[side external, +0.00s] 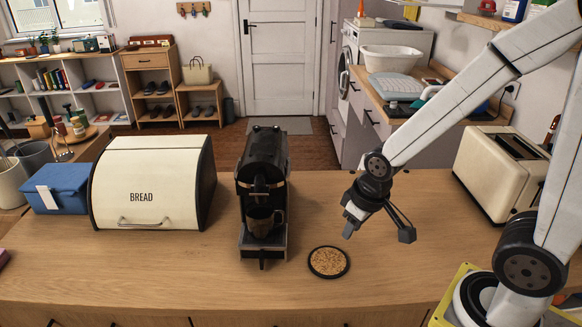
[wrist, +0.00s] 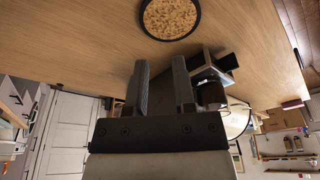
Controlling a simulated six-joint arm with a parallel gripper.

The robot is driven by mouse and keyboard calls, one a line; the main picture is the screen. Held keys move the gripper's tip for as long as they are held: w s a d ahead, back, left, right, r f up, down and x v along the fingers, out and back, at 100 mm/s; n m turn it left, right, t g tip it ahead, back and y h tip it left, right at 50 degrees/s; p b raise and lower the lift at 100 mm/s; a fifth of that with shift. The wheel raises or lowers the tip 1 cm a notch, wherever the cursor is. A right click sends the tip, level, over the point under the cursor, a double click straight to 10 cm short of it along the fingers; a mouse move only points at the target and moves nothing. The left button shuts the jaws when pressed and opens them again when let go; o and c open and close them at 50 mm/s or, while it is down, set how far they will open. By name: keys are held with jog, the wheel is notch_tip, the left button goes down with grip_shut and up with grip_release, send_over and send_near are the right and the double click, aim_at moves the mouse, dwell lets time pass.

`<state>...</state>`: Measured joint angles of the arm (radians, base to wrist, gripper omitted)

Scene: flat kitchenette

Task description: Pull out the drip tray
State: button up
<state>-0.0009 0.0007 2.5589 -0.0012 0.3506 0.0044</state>
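A black coffee machine (side external: 265,160) stands on the wooden counter. Its drip tray (side external: 277,241) sits at the machine's base and has a dark tab at the front. A dark mug (side external: 262,222) stands on the tray under the spout and hides part of it. In the wrist view the tray (wrist: 207,73) shows beyond the right-hand finger, partly hidden, with the mug (wrist: 211,95) beside it. My gripper (side external: 378,236) is open and empty above the counter, to the right of the machine and apart from it. Its two fingers (wrist: 162,82) are spread in the wrist view.
A round cork coaster (side external: 328,262) with a black rim lies between machine and gripper; the wrist view shows it (wrist: 170,16) too. A bread box (side external: 150,185) and blue box (side external: 62,188) stand left, a toaster (side external: 497,172) right. The counter around the coaster is clear.

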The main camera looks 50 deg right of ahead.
jog(key=shift+o, duration=0.4)
jog(key=shift+w+a, duration=0.1)
jog(key=m+h, duration=0.3)
jog(key=m, duration=0.6)
send_over(261, 257)
jog(key=s+a, duration=0.2)
jog(key=shift+w+f+t, duration=0.1)
jog(key=shift+f+t, duration=0.2)
jog(key=shift+f, duration=0.6)
jog(key=shift+f, duration=0.1)
jog(key=shift+x, duration=3.85)
jog(key=shift+d, duration=0.1)
grip_shut()
